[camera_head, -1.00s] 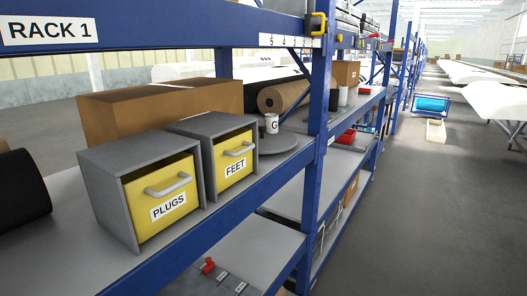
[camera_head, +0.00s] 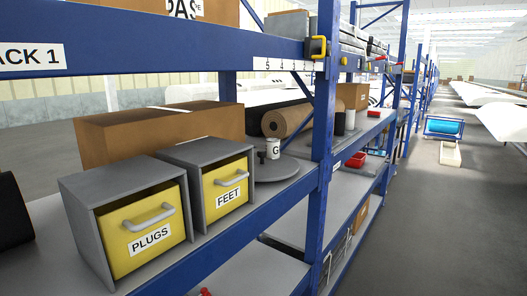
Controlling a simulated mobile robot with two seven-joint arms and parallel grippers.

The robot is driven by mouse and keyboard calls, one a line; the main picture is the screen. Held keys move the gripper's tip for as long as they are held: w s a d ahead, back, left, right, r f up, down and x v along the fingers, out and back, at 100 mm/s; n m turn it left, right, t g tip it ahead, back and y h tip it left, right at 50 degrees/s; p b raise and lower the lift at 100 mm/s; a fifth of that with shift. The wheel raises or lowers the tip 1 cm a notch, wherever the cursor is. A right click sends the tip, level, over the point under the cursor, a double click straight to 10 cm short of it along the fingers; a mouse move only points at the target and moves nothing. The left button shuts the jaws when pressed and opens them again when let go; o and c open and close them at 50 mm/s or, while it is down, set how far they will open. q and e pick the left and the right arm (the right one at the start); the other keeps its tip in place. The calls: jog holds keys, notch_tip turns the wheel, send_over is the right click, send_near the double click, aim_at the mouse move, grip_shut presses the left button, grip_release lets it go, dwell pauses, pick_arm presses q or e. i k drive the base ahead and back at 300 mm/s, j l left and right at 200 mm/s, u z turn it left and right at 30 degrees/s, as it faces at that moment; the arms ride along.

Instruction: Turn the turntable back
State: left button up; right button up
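The turntable (camera_head: 286,172) is a grey round disc on the middle shelf of the rack, just right of the FEET drawer box and left of the blue upright. A small white canister (camera_head: 273,149) marked "G" stands upright on it near its left side. Part of the disc's left edge is hidden behind the FEET box. Neither of my grippers shows in the head view.
Grey boxes with yellow drawers, PLUGS (camera_head: 152,232) and FEET (camera_head: 228,187), stand left of the turntable. A cardboard box (camera_head: 160,131) and a brown roll (camera_head: 284,120) lie behind. The blue upright (camera_head: 323,120) stands right of it. The aisle (camera_head: 430,220) at right is open.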

aim_at(265, 170)
jog(key=i+l+u, duration=0.1)
jog(key=l, duration=0.2)
jog(key=i+l+u, duration=0.25)
jog(key=l, duration=0.4)
jog(key=i+l+u, duration=0.1)
jog(key=i+l, duration=0.15)
jog(key=i+l+u, duration=0.15)
jog(key=l, duration=0.3)
jog(key=l+u, duration=0.1)
jog(key=l, duration=0.3)
jog(key=i, duration=0.05)
